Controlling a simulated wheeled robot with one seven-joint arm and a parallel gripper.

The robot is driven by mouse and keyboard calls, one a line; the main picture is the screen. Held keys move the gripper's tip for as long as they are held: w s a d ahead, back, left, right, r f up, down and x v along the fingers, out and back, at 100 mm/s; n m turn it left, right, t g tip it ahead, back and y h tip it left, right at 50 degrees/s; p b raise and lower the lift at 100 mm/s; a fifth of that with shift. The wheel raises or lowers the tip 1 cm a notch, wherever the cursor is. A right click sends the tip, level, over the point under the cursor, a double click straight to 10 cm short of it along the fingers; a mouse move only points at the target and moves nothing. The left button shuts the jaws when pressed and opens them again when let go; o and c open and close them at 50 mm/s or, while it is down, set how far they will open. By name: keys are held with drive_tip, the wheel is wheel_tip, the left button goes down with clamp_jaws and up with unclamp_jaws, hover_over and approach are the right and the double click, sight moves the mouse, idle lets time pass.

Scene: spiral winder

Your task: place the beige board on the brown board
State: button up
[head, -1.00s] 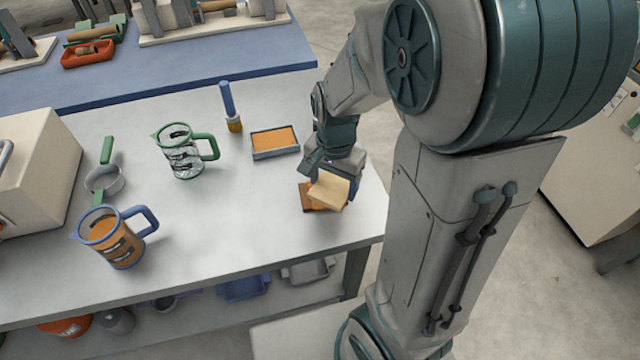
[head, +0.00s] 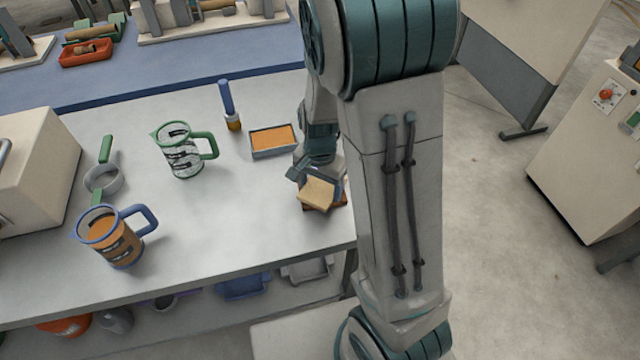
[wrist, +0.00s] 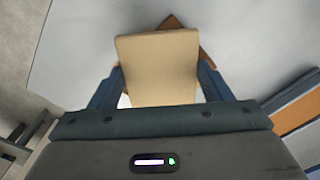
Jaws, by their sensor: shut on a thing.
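The beige board (head: 318,192) is a small flat square held between the fingers of my gripper (head: 315,178). The wrist view shows the beige board (wrist: 158,65) between the two blue fingers (wrist: 160,92), hiding most of what is below it. The brown board (head: 339,203) lies on the table under and behind the beige board, turned at a different angle. Only corners of it show, also in the wrist view (wrist: 207,52). I cannot tell whether the two boards touch.
On the white table (head: 220,220) are a shallow tray with orange content (head: 272,141), a blue-handled brush (head: 229,105), a green-handled jug (head: 180,152), a blue-handled jug (head: 115,240) and a small green-handled pan (head: 103,178). The table's right edge is close to the boards.

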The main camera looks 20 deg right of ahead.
sight(320, 190)
drive_tip(key=shift+f, duration=0.1)
drive_tip(key=o, duration=1)
drive_tip(key=shift+c, duration=0.2)
wheel_tip(320, 190, up, 12)
drive_tip(key=p, duration=0.1)
drive_tip(key=s+r+n+t, duration=0.2)
drive_tip(key=s+r+n, duration=0.4)
drive_tip(key=s, duration=0.7)
drive_tip(key=shift+d+n+t, duration=0.3)
drive_tip(key=shift+n+t, duration=0.1)
drive_tip(key=shift+n, duration=1)
